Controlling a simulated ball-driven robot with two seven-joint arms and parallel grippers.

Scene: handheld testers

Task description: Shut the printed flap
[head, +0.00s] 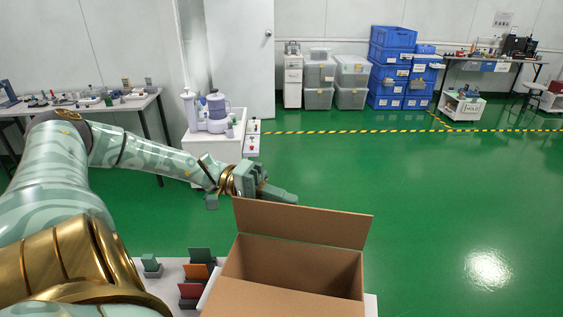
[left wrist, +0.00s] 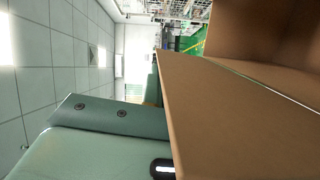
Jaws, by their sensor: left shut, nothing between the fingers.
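An open cardboard box (head: 305,268) stands on the table at the bottom of the head view. Its far flap (head: 300,221) stands up, leaning slightly back, and no print shows on the side facing me. A near flap (head: 270,299) is folded outward towards me. My left gripper (head: 291,198) is shut and empty, just behind the upper left edge of the far flap. In the left wrist view the shut fingers (left wrist: 120,115) lie beside a large brown cardboard panel (left wrist: 230,110); I cannot tell whether they touch it. My right gripper is not in view.
Small coloured panels in stands (head: 196,271) are left of the box on the white table (head: 172,272). A white cart (head: 214,149) with a bottle stands beyond my left arm. Open green floor (head: 450,210) lies to the right.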

